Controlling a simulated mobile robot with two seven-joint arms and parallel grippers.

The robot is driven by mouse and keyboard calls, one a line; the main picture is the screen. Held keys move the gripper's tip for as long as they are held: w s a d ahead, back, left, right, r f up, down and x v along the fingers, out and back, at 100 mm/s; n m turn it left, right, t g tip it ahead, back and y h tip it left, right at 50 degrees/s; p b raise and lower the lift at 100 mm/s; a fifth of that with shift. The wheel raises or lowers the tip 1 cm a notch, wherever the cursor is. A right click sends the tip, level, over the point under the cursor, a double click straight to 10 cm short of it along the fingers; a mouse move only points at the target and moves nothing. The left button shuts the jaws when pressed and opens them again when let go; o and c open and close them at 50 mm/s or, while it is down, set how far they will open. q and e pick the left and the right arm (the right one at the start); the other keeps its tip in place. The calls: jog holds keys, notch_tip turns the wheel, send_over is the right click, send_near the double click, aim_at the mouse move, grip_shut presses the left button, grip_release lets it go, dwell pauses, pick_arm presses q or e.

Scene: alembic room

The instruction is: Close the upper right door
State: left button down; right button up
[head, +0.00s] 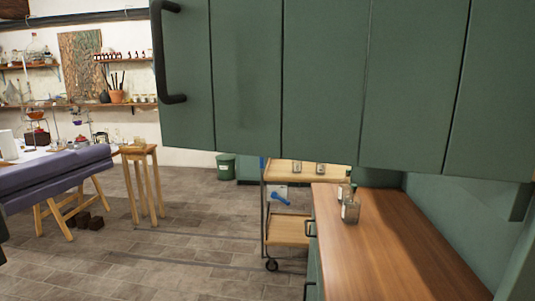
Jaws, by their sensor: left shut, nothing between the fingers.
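The upper right door (323,80) is a large dark green planked panel across the top of the head view. It appears to stand open, swung out above the counter, and its top is cut off by the frame. Its black bar handle (161,55) is near its left edge, the free edge. The hinge side is at the right edge of the picture and cannot be seen clearly. Of my left gripper, only a dark sliver (2,240) shows at the left edge, shut and empty, apart from the door and well below and left of the handle. My right gripper is out of view.
A wooden counter (385,245) with small bottles (350,210) lies under the door. A wheeled wooden cart (290,230) stands behind it. A small stool (140,175) and a purple-draped table (55,175) are at left. The tiled floor between is clear.

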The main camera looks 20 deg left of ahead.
pick_arm(q)
jog(key=p, duration=0.4)
send_near(188, 126)
jog(key=w, duration=0.5)
jog(key=shift+w+r, duration=0.15)
jog(key=shift+r, duration=0.05)
jog(key=shift+w+f, duration=0.15)
jog(key=shift+w, duration=0.65)
jog(key=shift+a, duration=0.1)
